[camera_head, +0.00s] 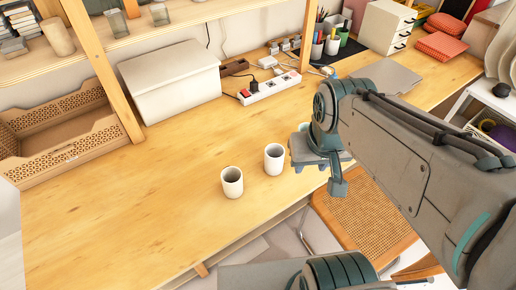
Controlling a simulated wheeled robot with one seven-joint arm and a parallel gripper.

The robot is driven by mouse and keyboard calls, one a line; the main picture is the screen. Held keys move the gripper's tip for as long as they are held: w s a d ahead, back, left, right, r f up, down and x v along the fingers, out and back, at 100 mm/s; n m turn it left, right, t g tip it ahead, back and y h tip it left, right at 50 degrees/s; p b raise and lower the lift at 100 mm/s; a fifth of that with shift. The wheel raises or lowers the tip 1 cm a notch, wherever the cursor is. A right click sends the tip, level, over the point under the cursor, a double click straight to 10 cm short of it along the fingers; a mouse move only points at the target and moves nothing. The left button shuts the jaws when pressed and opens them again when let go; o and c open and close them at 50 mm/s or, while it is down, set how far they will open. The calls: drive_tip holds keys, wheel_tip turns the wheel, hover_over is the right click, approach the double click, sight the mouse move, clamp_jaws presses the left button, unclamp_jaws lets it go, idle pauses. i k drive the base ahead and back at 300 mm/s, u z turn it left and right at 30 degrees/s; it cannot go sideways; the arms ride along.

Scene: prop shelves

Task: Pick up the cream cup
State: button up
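Two small pale, cream-white cups stand upright on the wooden table near its front edge. One cup (232,182) is nearer and to the left; the other cup (274,159) is just behind it to the right. Their colours look nearly the same, so I cannot tell which one is meant by cream. My gripper (318,178) is to the right of both cups, closest to the right cup, by the table's front edge. Its two fingers look spread apart, with nothing visible between them. No contact with a cup shows.
A white lidded box (170,82) and a power strip (270,88) stand behind the cups. A wooden crate (60,135) is at the far left, beside a shelf post (103,70). A woven chair seat (362,215) is below the table edge. The table left of the cups is clear.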

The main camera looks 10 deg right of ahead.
sight(231, 178)
drive_tip(key=z, duration=1.15)
drive_tip(key=k, duration=0.7)
drive_tip(key=u, duration=0.9)
drive_tip(key=i, duration=0.5)
drive_tip(key=u, duration=0.05)
